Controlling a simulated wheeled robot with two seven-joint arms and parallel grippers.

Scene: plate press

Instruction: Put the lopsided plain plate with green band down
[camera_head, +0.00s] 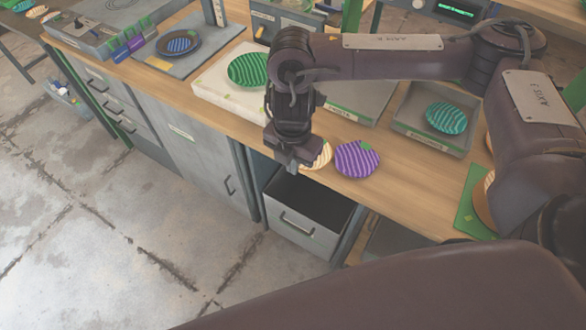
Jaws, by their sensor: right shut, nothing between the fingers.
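I cannot pick out a plain plate with a green band for certain. My right gripper (292,165) points down over the bench's front edge, shut and empty. It partly hides a cream striped plate (322,156) behind it; I cannot tell whether they touch. A purple striped plate (357,159) with a small green patch lies just right of it on the wood. A brown-orange plate (484,206) on a green mat (465,205) is mostly hidden by my right arm. My left gripper is not in view.
A green ribbed plate (248,70) rests on a white slab (213,88). A teal ribbed plate (446,118) lies in a grey tray (407,127). A blue striped plate (179,43) is at the back left. An open drawer (309,206) juts out below the gripper. Bare wood (395,190) lies right of the purple plate.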

